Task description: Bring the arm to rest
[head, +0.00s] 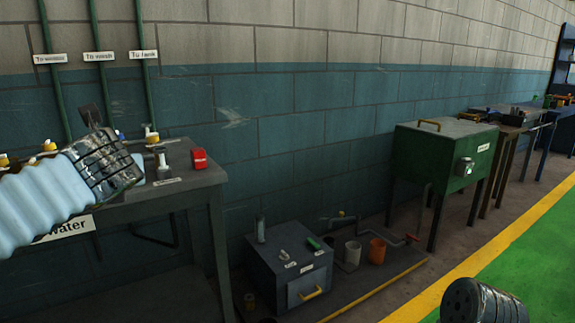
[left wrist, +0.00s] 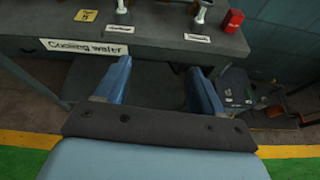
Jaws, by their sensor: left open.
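My left arm (head: 60,195) reaches in from the left in the head view, its dark ribbed end (head: 105,163) in front of the grey bench. In the left wrist view, my left gripper (left wrist: 162,68) has two blue fingers wide apart. Nothing is between them. They point toward the bench front, below and beside the "Cooling water" label (left wrist: 85,48); I cannot tell the gap to the bench. A dark ribbed end (head: 483,302), which looks like part of my right arm, shows at the bottom right of the head view. No right gripper fingers show.
The grey bench (head: 195,187) carries valves and a red block (head: 199,158). A grey cabinet (head: 285,262) stands low on the floor, with an orange cup (head: 377,250) to its right. A green box (head: 440,160) stands on legs farther right. Green floor (head: 535,250) at right is clear.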

